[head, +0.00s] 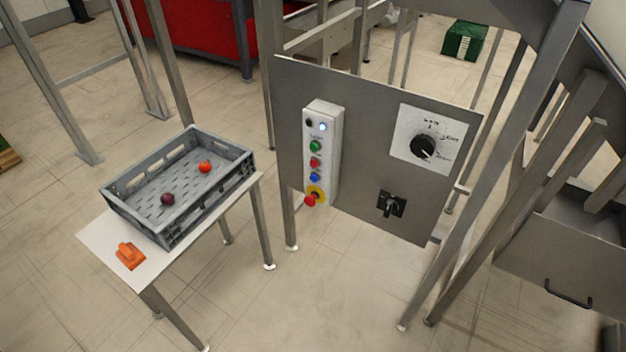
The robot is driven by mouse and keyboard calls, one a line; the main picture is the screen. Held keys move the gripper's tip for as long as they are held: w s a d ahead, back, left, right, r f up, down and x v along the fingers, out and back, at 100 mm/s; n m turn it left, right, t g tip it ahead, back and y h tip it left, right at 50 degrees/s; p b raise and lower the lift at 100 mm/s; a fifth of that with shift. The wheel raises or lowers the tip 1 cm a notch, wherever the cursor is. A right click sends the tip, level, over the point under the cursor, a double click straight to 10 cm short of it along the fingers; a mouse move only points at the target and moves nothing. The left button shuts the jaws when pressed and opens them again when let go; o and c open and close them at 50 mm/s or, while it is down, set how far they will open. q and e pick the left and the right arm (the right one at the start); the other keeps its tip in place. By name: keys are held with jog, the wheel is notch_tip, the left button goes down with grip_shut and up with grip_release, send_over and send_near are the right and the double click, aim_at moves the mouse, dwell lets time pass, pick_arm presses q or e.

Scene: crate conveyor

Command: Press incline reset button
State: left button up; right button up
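A grey control panel (365,180) stands upright in the middle of the head view. On it is a white button box (333,140) with a column of buttons. From the top these are a dark switch beside a lit white-blue lamp (323,127), a green button (316,146), a red button (315,162), a blue button (315,177) and a red emergency stop on a yellow ring (311,200). The labels are too small to read, so I cannot tell which is the incline reset button. Neither of my grippers shows.
A black rotary dial (423,147) and a black switch (391,204) sit right of the box. A small white table (107,232) at left holds a grey crate (176,229) with two round fruits and an orange object (130,256). Floor before the panel is clear.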

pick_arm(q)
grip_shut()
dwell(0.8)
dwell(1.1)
